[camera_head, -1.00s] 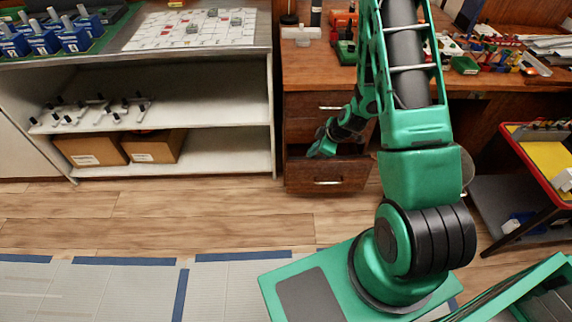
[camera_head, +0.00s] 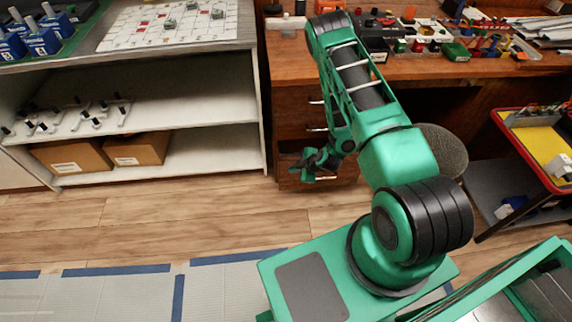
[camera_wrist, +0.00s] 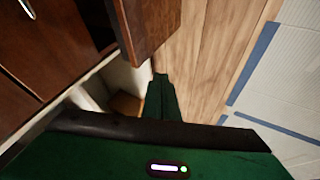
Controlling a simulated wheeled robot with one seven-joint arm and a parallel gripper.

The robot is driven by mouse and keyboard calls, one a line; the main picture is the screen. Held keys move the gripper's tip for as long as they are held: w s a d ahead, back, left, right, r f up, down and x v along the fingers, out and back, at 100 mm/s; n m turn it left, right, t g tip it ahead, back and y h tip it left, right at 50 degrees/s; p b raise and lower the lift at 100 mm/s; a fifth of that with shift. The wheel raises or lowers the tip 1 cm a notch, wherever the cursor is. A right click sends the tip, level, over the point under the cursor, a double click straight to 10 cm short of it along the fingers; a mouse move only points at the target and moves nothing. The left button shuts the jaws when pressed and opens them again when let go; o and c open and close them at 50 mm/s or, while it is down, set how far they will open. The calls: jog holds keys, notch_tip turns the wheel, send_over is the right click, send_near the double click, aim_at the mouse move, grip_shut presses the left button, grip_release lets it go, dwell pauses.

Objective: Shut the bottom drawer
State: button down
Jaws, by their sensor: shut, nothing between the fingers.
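The bottom drawer (camera_head: 346,171) is the lowest in the wooden desk's left pedestal, with a bright bar handle. In the wrist view, its front panel (camera_wrist: 150,28) juts out from the cabinet, with a dark gap behind it, so it stands partly open. My gripper (camera_head: 308,177) is in front of the drawer's left part in the head view and hides some of it. In the wrist view, my gripper (camera_wrist: 160,80) is shut and empty, its tips close to the panel's lower edge. I cannot tell whether they touch it.
Closed drawers (camera_head: 293,128) sit above. A white shelf unit (camera_head: 255,110) with cardboard boxes (camera_head: 139,150) stands to the left. A cart with a yellow-lined tray (camera_head: 541,143) stands to the right. The wooden floor (camera_head: 180,215) in front of the desk is clear.

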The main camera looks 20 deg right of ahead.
jog(key=w+f, duration=0.5)
jog(key=w, duration=0.2)
jog(key=shift+w+a+f, duration=0.25)
jog(key=shift+w+a, duration=0.05)
jog(key=shift+w, duration=0.1)
